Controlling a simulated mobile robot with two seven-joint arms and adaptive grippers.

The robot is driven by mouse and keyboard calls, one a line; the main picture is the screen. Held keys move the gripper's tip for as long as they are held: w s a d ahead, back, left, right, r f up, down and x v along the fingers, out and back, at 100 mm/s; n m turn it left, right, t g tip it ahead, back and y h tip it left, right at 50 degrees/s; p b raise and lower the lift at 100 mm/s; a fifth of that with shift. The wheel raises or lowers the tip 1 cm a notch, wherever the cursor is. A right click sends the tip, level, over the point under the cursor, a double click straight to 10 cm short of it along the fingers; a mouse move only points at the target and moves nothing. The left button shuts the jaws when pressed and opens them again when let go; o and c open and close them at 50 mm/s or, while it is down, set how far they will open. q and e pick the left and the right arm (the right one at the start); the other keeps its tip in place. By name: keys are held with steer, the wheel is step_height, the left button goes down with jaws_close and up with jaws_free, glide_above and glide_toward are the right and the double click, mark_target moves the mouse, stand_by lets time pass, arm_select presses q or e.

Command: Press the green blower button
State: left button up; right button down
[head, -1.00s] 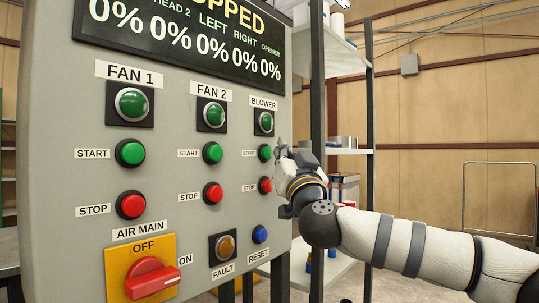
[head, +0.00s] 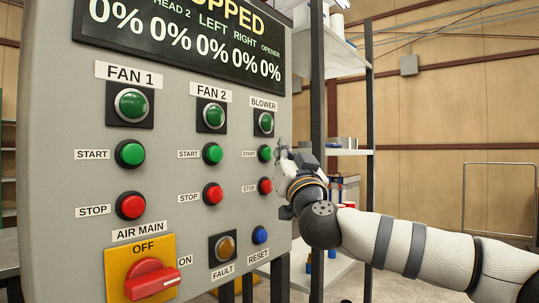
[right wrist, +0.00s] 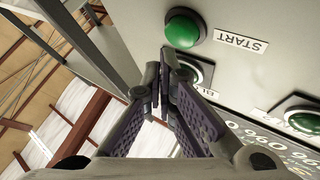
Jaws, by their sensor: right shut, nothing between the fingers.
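The green blower start button (head: 264,153) is on the grey control panel (head: 180,262), below the BLOWER lamp (head: 264,123) and above the red stop button (head: 265,186). My right gripper (head: 279,146) is shut and empty, with its tips just right of the green button. In the right wrist view the panel appears upside down; the green button (right wrist: 183,28) is above and right of the shut fingertips (right wrist: 160,66). The fingers cover part of the BLOWER lamp and its label there. I cannot tell contact, but the button looks clear of the fingers. My left gripper is not in view.
FAN 1 (head: 131,105) and FAN 2 (head: 211,115) columns with their own start and stop buttons are to the left. A blue reset button (head: 260,235) is lower down. A shelf rack (head: 347,152) stands behind my right arm.

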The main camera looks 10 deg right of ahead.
stand_by(0.3)
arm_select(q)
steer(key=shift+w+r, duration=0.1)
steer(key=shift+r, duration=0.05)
arm_select(e)
steer(key=shift+w+a, duration=0.25)
steer(key=shift+w, duration=0.05)
steer(key=shift+w+a, duration=0.3)
steer(key=shift+w, duration=0.1)
stand_by(0.8)
arm_select(q)
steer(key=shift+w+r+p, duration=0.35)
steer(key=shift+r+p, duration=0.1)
steer(key=shift+p, duration=0.15)
arm_select(e)
steer(key=shift+s+d, duration=0.55)
steer(key=shift+s, duration=0.15)
